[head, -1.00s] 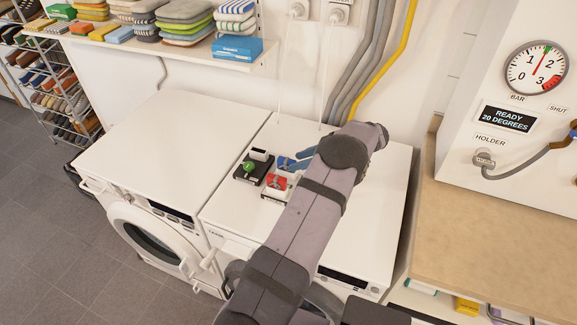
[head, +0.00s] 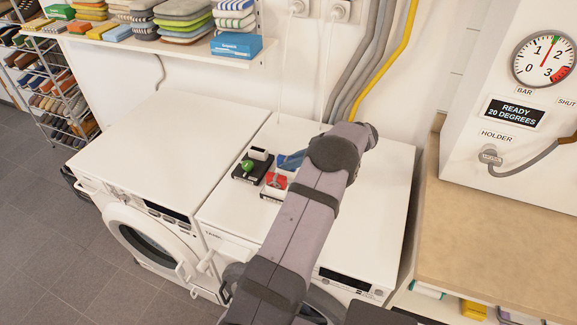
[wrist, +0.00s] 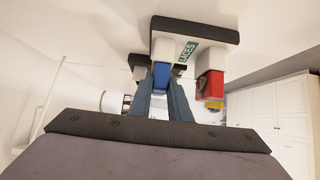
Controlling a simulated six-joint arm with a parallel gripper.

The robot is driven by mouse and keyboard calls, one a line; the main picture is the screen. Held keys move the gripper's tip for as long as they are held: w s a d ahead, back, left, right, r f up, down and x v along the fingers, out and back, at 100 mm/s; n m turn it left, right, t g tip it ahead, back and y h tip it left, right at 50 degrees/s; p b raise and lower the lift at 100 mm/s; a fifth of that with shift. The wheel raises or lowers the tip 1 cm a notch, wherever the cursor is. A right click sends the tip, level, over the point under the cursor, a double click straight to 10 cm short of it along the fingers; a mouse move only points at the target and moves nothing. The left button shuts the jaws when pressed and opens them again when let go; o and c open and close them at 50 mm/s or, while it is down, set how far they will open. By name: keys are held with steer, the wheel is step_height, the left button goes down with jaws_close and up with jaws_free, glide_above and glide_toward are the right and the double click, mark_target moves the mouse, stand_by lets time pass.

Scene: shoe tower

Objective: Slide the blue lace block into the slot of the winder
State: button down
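In the wrist view, the winder (wrist: 220,34) is a dark base with white posts and a green "LACES" label. In the head view, its small dark bases (head: 240,174) sit on the white machine top, partly behind my arm. The blue lace block (wrist: 161,75) shows in the wrist view just beyond my fingertips, beside a white post. A red block (wrist: 211,86) is at the right post; it also shows in the head view (head: 276,181). My gripper (wrist: 168,92) has its two slate-blue fingers close together at the blue block. Whether they grip it is unclear, and the slot is not clearly visible.
The machine top (head: 380,205) is clear around the bases. A wall shelf (head: 180,49) with folded cloths is behind left, and a wooden counter (head: 490,235) is at right.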

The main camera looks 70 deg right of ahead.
steer(key=shift+r, duration=0.75)
stand_by(0.8)
steer(key=shift+r, duration=2)
steer(key=shift+w+r, duration=0.15)
steer(key=shift+w, duration=0.1)
steer(key=w+a+n+y+p, duration=0.2)
steer(key=w+p, duration=0.3)
steer(key=w, duration=0.4)
steer(key=w+d+r+m+h, duration=0.1)
steer(key=w+d+r, duration=0.2)
steer(key=d, duration=0.3)
steer(key=shift+d+r+p, duration=0.2)
steer(key=shift+r+p, duration=0.2)
steer(key=shift+r, duration=0.45)
steer(key=shift+m+h, duration=0.3)
